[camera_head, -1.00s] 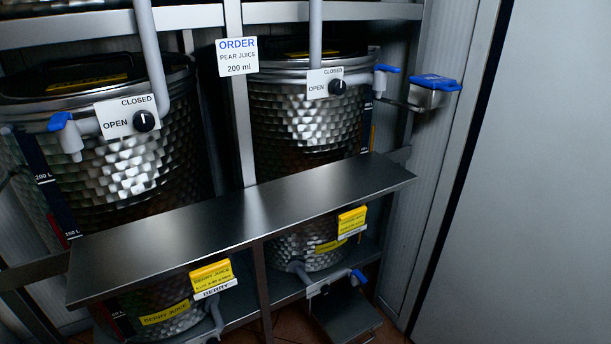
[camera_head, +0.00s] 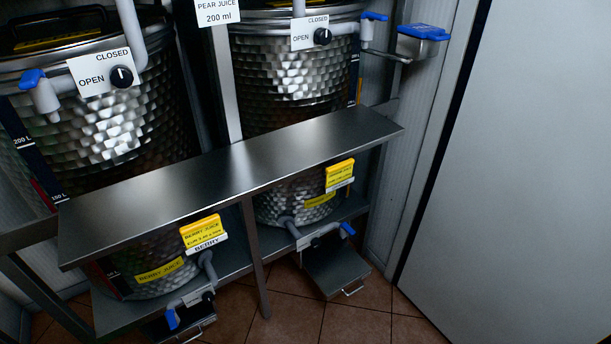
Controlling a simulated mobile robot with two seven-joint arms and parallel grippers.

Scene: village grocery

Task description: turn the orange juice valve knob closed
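Several steel juice tanks with valve knobs are in view; I cannot read the word orange on any of them. The upper left tank (camera_head: 125,125) has a black knob (camera_head: 121,76) on a white OPEN/CLOSED plate (camera_head: 92,80). The upper right tank (camera_head: 290,80) has a similar black knob (camera_head: 322,37). The lower left tank is labelled berry juice (camera_head: 160,270) and has a small dark knob (camera_head: 208,296). The lower right tank has a yellow label (camera_head: 320,201) too small to read and a small knob plate (camera_head: 307,243). Knob settings are hard to tell. Neither gripper is in view.
A steel shelf (camera_head: 230,175) crosses in front of the tanks. Blue-handled taps (camera_head: 33,79) stick out beside the knobs. A sign reading pear juice 200 ml (camera_head: 218,12) hangs between the upper tanks. A grey panel (camera_head: 520,180) stands at right. Tiled floor (camera_head: 350,322) shows below.

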